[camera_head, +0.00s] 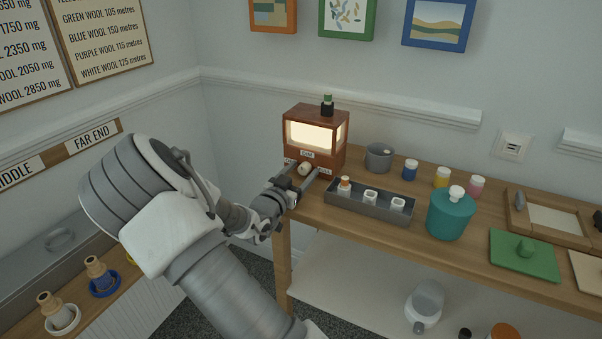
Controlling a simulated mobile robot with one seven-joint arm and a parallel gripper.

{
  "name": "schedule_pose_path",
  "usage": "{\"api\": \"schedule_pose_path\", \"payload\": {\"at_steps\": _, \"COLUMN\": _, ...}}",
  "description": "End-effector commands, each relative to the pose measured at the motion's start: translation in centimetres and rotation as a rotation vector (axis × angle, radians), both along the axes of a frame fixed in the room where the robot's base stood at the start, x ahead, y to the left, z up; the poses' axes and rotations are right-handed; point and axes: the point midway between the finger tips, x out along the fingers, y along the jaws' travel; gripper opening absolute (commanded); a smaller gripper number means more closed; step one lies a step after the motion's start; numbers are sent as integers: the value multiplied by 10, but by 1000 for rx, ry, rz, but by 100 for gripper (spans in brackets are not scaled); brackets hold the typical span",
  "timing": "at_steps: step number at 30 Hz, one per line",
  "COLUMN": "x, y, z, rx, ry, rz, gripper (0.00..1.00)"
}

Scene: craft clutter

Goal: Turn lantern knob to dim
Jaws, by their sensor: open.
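The lantern (332,162) is a brown wooden box with a lit, glowing window, standing at the left end of the wooden table. Its cream knob (304,169) is low on the front face. A small label reading "DIM" (307,154) sits just above the knob, with other labels to each side that are partly covered. My gripper (302,176) is open in front of the lantern, its two fingers reaching toward the knob, one on each side. I cannot tell whether the fingers touch it. The knob's pointer direction is too small to read.
A grey tray (372,212) with small cups lies close to the right of my gripper. A grey pot (379,157), a teal jar (451,215) and several small paint jars stand further right. A small dark bottle (327,108) stands on the lantern's top.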

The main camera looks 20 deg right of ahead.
Motion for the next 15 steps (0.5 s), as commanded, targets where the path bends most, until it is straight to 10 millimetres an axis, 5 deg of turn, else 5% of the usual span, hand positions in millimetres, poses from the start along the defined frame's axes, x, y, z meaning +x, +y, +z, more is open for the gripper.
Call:
{"api": "schedule_pose_path", "payload": {"at_steps": 2, "x": 0, "y": 0, "z": 0, "rx": 0, "ry": 0, "rz": 0, "gripper": 68}}
{"api": "schedule_pose_path", "payload": {"at_steps": 13, "x": 0, "y": 0, "z": 0, "rx": 0, "ry": 0, "rz": 0, "gripper": 3}}
{"api": "schedule_pose_path", "payload": {"at_steps": 15, "x": 0, "y": 0, "z": 0, "rx": 0, "ry": 0, "rz": -1, "gripper": 0}}
